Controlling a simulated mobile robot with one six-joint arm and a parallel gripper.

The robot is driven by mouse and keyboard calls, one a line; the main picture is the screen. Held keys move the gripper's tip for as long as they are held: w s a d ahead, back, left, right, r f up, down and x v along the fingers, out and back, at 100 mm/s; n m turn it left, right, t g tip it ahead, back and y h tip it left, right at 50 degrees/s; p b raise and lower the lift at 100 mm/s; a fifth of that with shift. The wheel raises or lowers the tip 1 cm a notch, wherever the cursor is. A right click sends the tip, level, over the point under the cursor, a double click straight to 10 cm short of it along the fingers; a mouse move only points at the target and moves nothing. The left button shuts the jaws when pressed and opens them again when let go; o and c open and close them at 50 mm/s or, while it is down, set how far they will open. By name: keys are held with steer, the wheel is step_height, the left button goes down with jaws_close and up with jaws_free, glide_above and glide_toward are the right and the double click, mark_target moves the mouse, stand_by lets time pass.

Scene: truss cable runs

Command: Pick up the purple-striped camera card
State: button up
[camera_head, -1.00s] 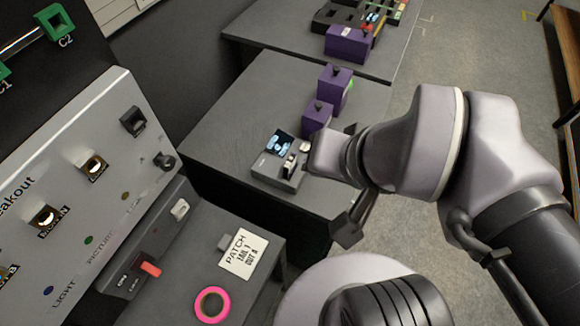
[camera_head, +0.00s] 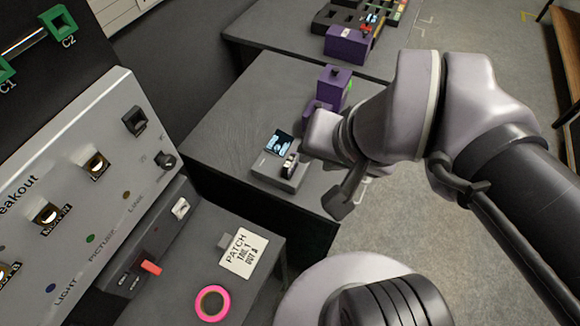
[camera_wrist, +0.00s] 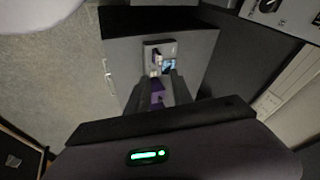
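A small grey unit (camera_head: 272,170) with a lit screen (camera_head: 280,143) stands on the dark grey table. A small dark and white piece (camera_head: 290,164) stands upright in it. It may be the camera card, but I cannot make out a purple stripe.
A purple box (camera_head: 334,87) with a dark knob stands behind the unit; another beside it is mostly hidden by my arm. A further purple box (camera_head: 347,43) is on the far table. Pink tape (camera_head: 211,303) and a patch label (camera_head: 243,252) lie nearer. The table's left part is clear.

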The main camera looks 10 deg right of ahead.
steer(key=shift+o, duration=0.8)
steer(key=w+f+m+g+p, duration=0.1)
steer(key=w+g, duration=0.1)
steer(key=w, duration=0.7)
steer(key=shift+a+h+p, duration=0.3)
steer(key=shift+a, duration=0.05)
steer(key=m+g+h+p, duration=0.1)
steer(key=m+g, duration=0.1)
steer(key=g, duration=0.1)
glide_above(290, 159)
step_height(290, 159, down, 9)
steer(key=f+b, duration=0.1)
steer(key=f, duration=0.3)
steer(key=f+b, duration=0.2)
steer(key=f, duration=0.2)
steer(key=f+b, duration=0.2)
steer(key=f, duration=0.2)
steer(key=shift+w+a+f, duration=0.15)
steer(key=shift+w+a, duration=0.1)
steer(key=shift+a, duration=0.05)
steer(key=f+b, duration=0.2)
steer(key=f, duration=0.1)
steer(key=f+b, duration=0.1)
steer(key=f, duration=0.1)
steer(key=shift+s+d+f, duration=0.15)
steer(key=shift+d+f, duration=0.1)
steer(key=shift+d, duration=0.05)
steer(key=shift+r, duration=0.2)
steer(key=shift+c, duration=0.7)
jaws_close()
